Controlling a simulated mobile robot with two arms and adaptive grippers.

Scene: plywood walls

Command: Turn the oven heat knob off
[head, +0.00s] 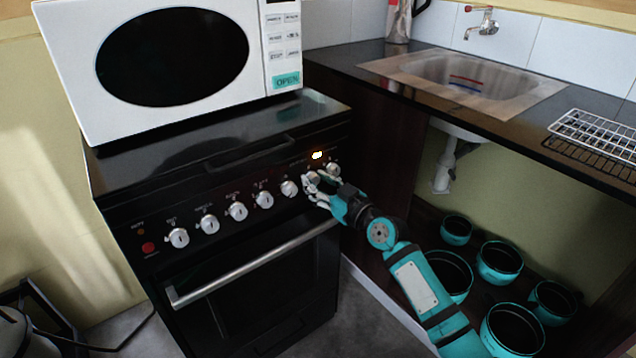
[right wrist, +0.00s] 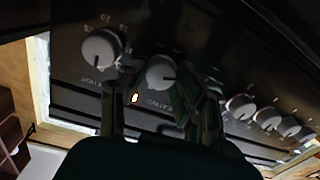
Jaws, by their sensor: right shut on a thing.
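The black oven (head: 250,260) has a row of silver knobs along its front panel. My right gripper (head: 316,188) is at the right part of this row. It is shut on a silver knob (head: 312,178), the second from the right end. In the right wrist view this knob (right wrist: 161,72) shows between my right gripper's fingers (right wrist: 155,100), with a dark mark on it. A lit indicator (head: 317,155) glows above the knobs, and it also shows in the right wrist view (right wrist: 134,98). The rightmost knob (head: 333,169) is free and has numbers around it. My left gripper is not in view.
A white microwave (head: 180,60) stands on the oven top. An oven door handle (head: 240,265) runs below the knobs. To the right is a dark counter with a sink (head: 465,80) and a wire rack (head: 595,135). Several teal pots (head: 500,258) sit below it.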

